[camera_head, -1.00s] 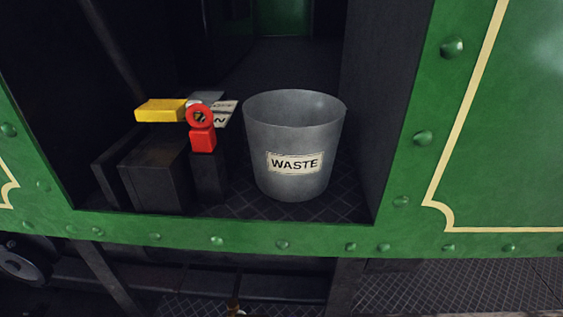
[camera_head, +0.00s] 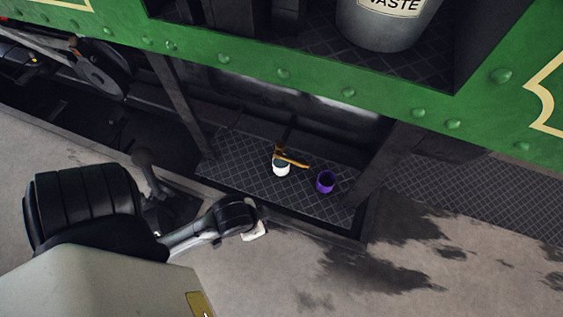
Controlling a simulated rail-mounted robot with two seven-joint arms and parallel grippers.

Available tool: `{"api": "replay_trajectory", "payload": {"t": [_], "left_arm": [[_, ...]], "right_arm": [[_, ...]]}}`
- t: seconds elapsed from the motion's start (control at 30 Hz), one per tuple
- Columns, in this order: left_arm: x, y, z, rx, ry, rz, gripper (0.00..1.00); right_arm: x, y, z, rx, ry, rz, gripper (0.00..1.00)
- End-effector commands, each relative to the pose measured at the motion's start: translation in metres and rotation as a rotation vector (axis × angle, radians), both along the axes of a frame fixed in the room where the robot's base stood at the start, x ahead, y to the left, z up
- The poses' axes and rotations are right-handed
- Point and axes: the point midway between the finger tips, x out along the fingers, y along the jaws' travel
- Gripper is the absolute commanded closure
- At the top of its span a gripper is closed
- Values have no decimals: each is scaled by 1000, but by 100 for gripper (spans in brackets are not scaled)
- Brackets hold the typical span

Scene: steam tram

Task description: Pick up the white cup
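A small white cup (camera_head: 281,170) stands on the dark tread-plate step below the green tram body. An orange-yellow stick-like thing (camera_head: 292,160) lies at its rim, and I cannot tell whether it is in the cup or behind it. My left arm comes in from the lower left. Its far end, where the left gripper (camera_head: 255,232) seems to be, is near the step's front edge, below and left of the white cup and apart from it. Its fingers cannot be made out. My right gripper is not in view.
A purple cup (camera_head: 326,183) stands close to the right of the white cup. Dark supports flank the step (camera_head: 240,180), and the green tram sill (camera_head: 290,85) overhangs behind it. A grey waste bin (camera_head: 385,28) stands above. The paving in front is clear.

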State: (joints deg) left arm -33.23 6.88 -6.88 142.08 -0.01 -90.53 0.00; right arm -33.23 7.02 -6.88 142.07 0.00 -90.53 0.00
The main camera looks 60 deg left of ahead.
Motion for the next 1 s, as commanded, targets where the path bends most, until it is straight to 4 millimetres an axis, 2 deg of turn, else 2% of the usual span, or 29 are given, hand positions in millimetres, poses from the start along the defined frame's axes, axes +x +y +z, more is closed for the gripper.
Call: {"api": "replay_trajectory", "payload": {"t": [0.07, 0.17, 1.0], "left_arm": [[0, 0, 0, 0, 0, 0, 100], [0, 0, 0, 0, 0, 0, 91], [0, 0, 0, 0, 0, 0, 11]], "right_arm": [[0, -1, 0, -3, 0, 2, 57], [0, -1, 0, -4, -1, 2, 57], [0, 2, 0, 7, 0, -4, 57]]}}
